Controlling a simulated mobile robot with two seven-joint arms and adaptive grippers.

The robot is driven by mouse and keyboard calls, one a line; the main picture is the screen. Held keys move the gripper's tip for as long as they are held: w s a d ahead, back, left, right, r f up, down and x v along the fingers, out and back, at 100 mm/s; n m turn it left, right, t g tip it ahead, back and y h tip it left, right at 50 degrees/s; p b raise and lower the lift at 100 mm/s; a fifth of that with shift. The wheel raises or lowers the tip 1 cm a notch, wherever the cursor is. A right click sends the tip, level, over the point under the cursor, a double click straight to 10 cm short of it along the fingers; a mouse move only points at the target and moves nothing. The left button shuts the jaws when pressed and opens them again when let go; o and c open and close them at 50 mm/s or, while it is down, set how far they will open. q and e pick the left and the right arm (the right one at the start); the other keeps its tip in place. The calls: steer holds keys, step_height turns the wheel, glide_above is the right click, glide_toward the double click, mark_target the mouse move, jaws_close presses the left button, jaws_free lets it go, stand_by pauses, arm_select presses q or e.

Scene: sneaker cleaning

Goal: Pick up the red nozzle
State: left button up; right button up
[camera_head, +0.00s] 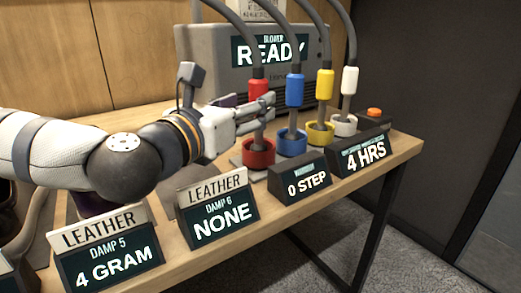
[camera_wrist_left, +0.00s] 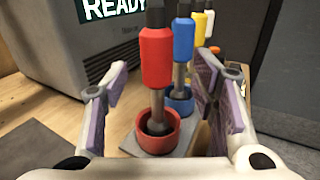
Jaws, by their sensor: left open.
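The red nozzle (camera_head: 258,90) stands upright in a red cup (camera_head: 258,154) on the table, with a dark hose rising from its top. My left gripper (camera_head: 268,108) reaches in from the left at the nozzle's height. In the left wrist view the red nozzle (camera_wrist_left: 156,58) and its red cup (camera_wrist_left: 157,138) show between the two open fingers of my left gripper (camera_wrist_left: 160,100). The nozzle appears apart from both fingers. My right gripper is not in view.
Blue (camera_head: 294,90), yellow (camera_head: 325,84) and white (camera_head: 349,80) nozzles stand in cups to the right. A grey blower box (camera_head: 205,75) reading READY is behind. Label signs (camera_head: 218,212) line the front of the wooden table (camera_head: 408,150).

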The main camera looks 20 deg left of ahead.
mark_target(254, 94)
arm_select(q)
steer(key=w, duration=0.3)
steer(key=w+r, duration=0.1)
steer(key=w, duration=0.1)
steer(key=shift+w+d, duration=0.15)
steer(key=shift+d, duration=0.2)
jaws_close()
